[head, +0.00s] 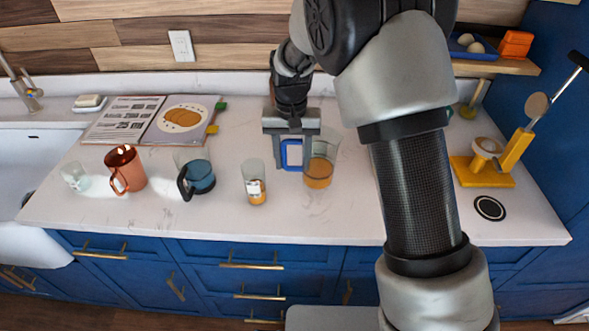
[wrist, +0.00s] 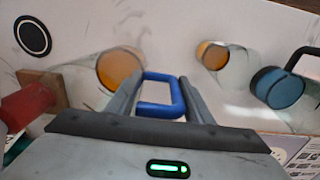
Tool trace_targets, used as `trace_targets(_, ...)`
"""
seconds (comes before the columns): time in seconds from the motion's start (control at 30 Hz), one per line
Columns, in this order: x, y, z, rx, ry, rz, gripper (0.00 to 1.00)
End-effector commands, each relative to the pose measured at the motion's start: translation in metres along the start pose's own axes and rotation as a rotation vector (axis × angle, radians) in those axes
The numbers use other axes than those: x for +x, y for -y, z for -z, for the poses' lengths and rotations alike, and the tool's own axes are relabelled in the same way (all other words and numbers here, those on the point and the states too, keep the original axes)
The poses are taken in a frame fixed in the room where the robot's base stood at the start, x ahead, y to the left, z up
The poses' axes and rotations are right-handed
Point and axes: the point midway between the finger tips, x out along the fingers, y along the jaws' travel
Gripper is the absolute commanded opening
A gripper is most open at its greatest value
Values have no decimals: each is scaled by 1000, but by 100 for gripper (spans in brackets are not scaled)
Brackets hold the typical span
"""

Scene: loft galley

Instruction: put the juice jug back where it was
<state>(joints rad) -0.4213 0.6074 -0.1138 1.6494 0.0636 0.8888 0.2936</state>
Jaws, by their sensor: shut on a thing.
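The juice jug (head: 319,175) is clear glass with orange juice in its lower part and a blue handle (head: 292,154). It is upright at the middle of the counter. My gripper (head: 291,140) is shut on the blue handle, left of the jug's body. In the wrist view the handle (wrist: 160,108) lies between the fingers (wrist: 158,92), with the orange juice (wrist: 120,70) beyond. I cannot tell whether the jug's base touches the counter.
A small juice glass (head: 257,190), dark-handled blue jug (head: 202,178), copper mug (head: 125,170) and clear glass (head: 75,178) stand to the left. An open book (head: 150,120) lies behind. A black ring mark (head: 489,208) and yellow press (head: 484,174) are right. My arm hides part of the counter.

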Motion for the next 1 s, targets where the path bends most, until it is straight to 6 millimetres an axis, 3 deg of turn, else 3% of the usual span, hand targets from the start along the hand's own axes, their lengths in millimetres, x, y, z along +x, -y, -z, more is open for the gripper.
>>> trace_targets(0.3,35,0,0,0,-1,1,1)
trace_targets(0.67,40,0,0,0,-2,1,1)
trace_targets(0.7,39,0,0,0,-1,1,53)
trace_targets(0.8,39,0,0,0,0,1,65)
trace_targets(1.0,39,0,0,0,0,1,65)
